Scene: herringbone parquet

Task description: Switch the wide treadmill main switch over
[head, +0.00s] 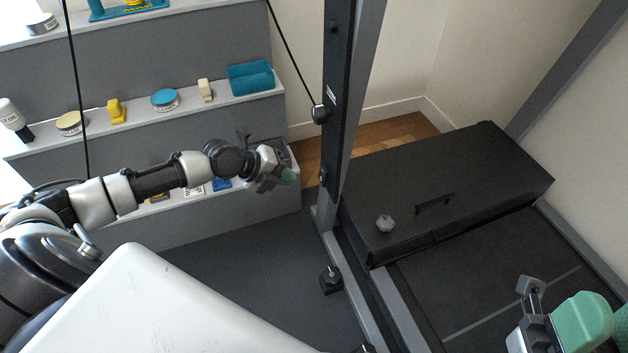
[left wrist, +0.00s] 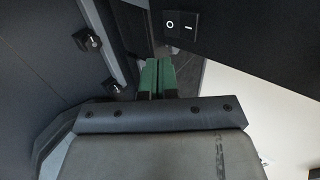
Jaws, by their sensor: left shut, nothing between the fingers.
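A black rocker switch (left wrist: 181,24) with white O and I marks sits on a dark panel at the top of the left wrist view. Which side is pressed in cannot be told. I cannot pick the switch out in the head view. My left gripper (head: 284,178) is by the right end of the grey shelf unit, near the black upright. Its green fingertips (left wrist: 157,77) are together and empty, just below the switch in the wrist view; contact is not seen. What seems to be my right gripper (head: 538,300) is partly in view at the bottom right; its fingertips are unclear.
A grey stepped shelf (head: 50,145) holds a teal bin (head: 250,77), tins and small blocks. A black frame upright (head: 338,110) with a cable stands right of my left gripper.

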